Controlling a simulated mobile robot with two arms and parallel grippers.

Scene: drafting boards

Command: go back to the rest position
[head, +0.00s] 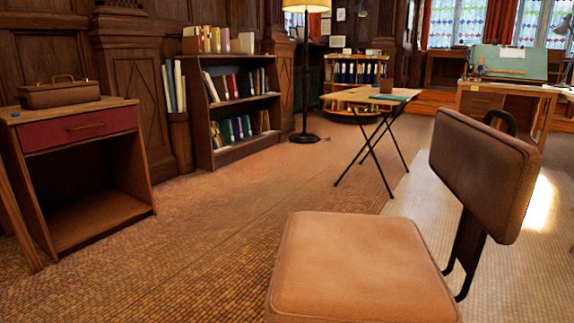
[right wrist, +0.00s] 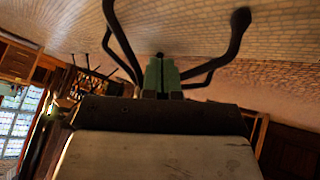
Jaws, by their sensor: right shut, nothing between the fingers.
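My right gripper (right wrist: 162,75) shows in the right wrist view, with its two green fingertips close together. It is shut and empty. Dark curved tubes (right wrist: 228,45) show beyond and beside the fingers; I cannot tell how far they are from the fingertips. Neither gripper shows in the head view, and my left gripper is in no view.
In the head view a brown padded chair (head: 350,268) stands close in front. A cabinet with a red drawer (head: 80,128) is at left, bearing a brown box (head: 60,95). A bookshelf (head: 240,105) and folding table (head: 360,95) stand farther back. Floor between is clear.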

